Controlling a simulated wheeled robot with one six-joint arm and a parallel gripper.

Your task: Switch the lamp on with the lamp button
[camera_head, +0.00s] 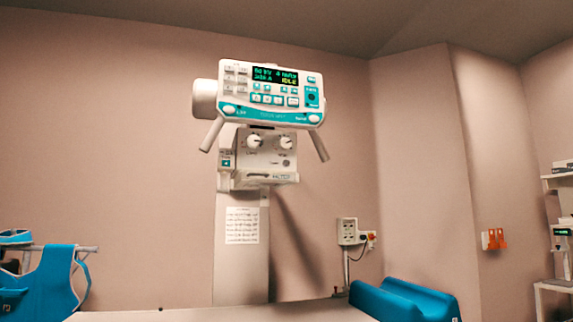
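A white and teal control panel (271,113) is on the head of an X-ray unit, high in the middle of the view. Its lit display (275,76) shows green text and the word IDLE in yellow. A white oval button (229,109) is at the panel's lower left, with a small label that I cannot read surely. A similar oval button (314,118) is at the lower right. Several smaller keys fill the panel between them. I cannot tell surely which one is the lamp button. No lamp light shows. My gripper is not in view.
Two handles (212,134) slant down from the head. Two dials (255,142) sit below it. A pale table edge (200,314) with a blue cushion (388,299) crosses the bottom. A wall socket box (348,230) and shelves (556,184) are at right.

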